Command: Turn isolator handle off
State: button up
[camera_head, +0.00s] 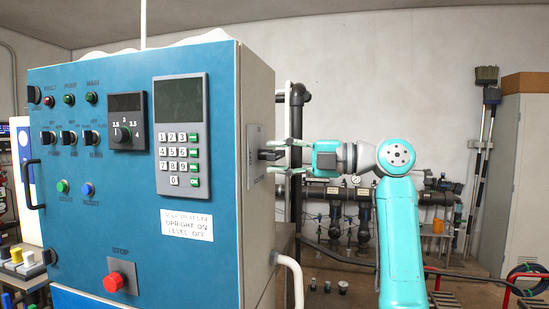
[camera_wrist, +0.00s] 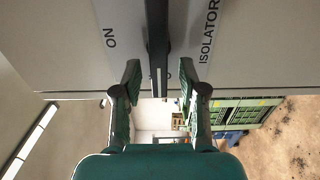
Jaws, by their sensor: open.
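The isolator handle (camera_head: 268,154) is a dark bar on a grey plate (camera_head: 255,176) on the right side of the blue-fronted cabinet. In the wrist view the handle (camera_wrist: 158,42) is a black bar with a pale line near its end, running parallel to the lettering, so it looks level. "ON" and "ISOLATOR" are printed on either side of it; other lettering is partly hidden behind it. My gripper (camera_head: 285,156) is open in front of the handle. In the wrist view, my gripper's fingers (camera_wrist: 158,88) stand on either side of the handle's end, with gaps on both sides.
The cabinet front has a label (camera_head: 187,225) reading "UPRIGHT ON, LEVEL OFF", a keypad (camera_head: 181,140) and a red stop button (camera_head: 114,283). A dark vertical pipe (camera_head: 297,115) stands just behind my gripper. More pipework (camera_head: 335,193) runs behind my arm.

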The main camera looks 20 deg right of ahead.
jog(key=v, duration=1)
jog(key=shift+s+d, duration=0.15)
jog(key=shift+d, duration=0.2)
jog(key=shift+f, duration=0.1)
